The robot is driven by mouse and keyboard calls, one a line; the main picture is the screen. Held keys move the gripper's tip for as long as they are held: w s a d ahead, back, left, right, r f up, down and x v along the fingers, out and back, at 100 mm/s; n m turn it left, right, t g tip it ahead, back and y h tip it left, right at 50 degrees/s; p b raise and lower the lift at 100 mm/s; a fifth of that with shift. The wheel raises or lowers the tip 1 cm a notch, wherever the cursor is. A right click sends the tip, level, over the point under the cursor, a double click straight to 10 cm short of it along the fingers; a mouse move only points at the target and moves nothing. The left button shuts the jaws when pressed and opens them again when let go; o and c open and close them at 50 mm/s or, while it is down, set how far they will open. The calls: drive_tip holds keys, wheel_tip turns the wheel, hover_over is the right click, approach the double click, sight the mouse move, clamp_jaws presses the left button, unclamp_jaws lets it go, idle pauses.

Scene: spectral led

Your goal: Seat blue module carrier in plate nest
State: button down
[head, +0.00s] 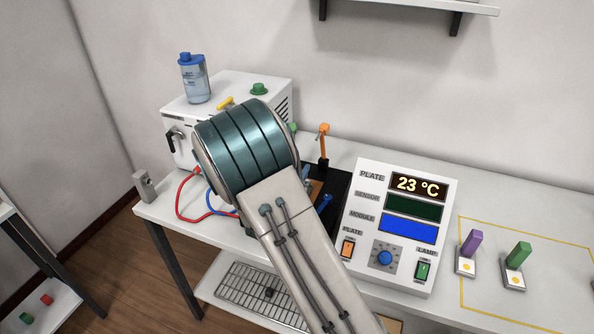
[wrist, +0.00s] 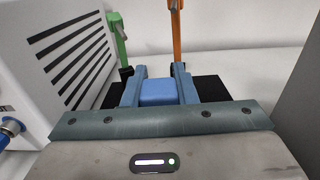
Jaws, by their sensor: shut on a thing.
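In the wrist view, the blue module carrier (wrist: 158,92) shows as a rounded blue block between the two blue-grey fingers of my gripper (wrist: 159,76). My gripper is shut on it. A black surface (wrist: 211,88) lies behind and beside the fingers. In the head view, my arm hides the carrier and most of the gripper. A black base (head: 338,184) shows just right of the arm, with an orange upright clamp (head: 323,145) at its back. The nest itself is hidden, so I cannot tell whether the carrier touches it.
A white unit (head: 265,87) with a bottle (head: 194,78) stands at left, with red and blue hoses (head: 181,200) in front. A control box (head: 400,225) reading 23 °C stands close right. Purple (head: 471,243) and green (head: 519,255) handled pieces stand inside a yellow outline. A green clamp (wrist: 118,40) rises near the gripper.

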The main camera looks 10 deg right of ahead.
drive_tip(key=shift+f, duration=0.1)
idle(0.6)
drive_tip(key=shift+f+b, duration=0.85)
drive_tip(key=shift+b, duration=0.1)
drive_tip(key=c, duration=1.1)
unclamp_jaws()
drive_tip(key=shift+s, duration=0.1)
drive_tip(key=b+v, duration=0.1)
drive_tip(key=v, duration=1.2)
drive_tip(key=shift+s+a, duration=0.25)
drive_tip(key=shift+s, duration=0.05)
